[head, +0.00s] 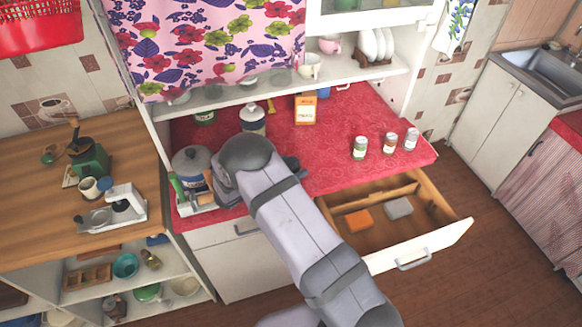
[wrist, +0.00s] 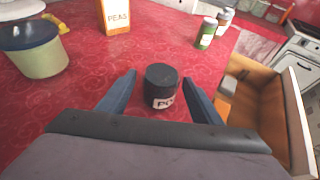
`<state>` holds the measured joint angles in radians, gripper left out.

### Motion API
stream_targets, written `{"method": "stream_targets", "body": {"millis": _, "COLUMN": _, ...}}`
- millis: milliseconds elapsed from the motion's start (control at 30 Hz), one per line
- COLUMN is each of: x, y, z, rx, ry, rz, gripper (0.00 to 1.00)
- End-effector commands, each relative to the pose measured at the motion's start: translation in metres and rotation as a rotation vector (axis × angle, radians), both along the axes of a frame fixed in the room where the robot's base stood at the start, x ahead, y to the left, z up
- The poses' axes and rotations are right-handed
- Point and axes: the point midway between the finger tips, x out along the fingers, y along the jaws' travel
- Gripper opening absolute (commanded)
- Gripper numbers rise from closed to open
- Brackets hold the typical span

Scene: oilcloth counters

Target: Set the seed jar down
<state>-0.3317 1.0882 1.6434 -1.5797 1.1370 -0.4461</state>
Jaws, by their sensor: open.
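The seed jar (wrist: 160,88), small with a dark lid and a white label reading "PO", stands upright on the red oilcloth counter (wrist: 70,110) in the wrist view. My gripper (wrist: 159,76) is open, with one finger on each side of the jar. A small gap shows at each side, so the fingers look apart from it. The jar's lower front is partly hidden by the gripper body. In the head view my arm hides the jar and most of the gripper above the red counter (head: 330,175).
Three small jars (head: 389,145) stand at the counter's right. The orange peas box (head: 305,109) and a lidded canister (head: 252,119) stand at the back. A big pot (head: 190,162) is at the left. An open drawer (head: 440,238) juts out at the front right.

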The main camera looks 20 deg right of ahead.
Motion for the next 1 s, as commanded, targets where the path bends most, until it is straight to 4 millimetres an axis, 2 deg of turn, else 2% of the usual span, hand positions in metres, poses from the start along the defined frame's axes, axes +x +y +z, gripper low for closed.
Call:
{"method": "stream_targets", "body": {"millis": 400, "x": -0.032, "y": 0.058, "z": 0.024, "rx": 0.001, "ry": -0.002, "rz": 0.004, "gripper": 0.59}}
{"method": "stream_targets", "body": {"millis": 600, "x": -0.045, "y": 0.080, "z": 0.035, "rx": 0.001, "ry": -0.002, "rz": 0.002, "gripper": 0.59}}
{"method": "stream_targets", "body": {"millis": 800, "x": -0.052, "y": 0.091, "z": 0.042, "rx": 0.000, "ry": 0.000, "rz": 0.002, "gripper": 0.59}}
{"method": "stream_targets", "body": {"millis": 1000, "x": -0.055, "y": 0.090, "z": 0.044, "rx": 0.010, "ry": -0.001, "rz": -0.011, "gripper": 0.59}}
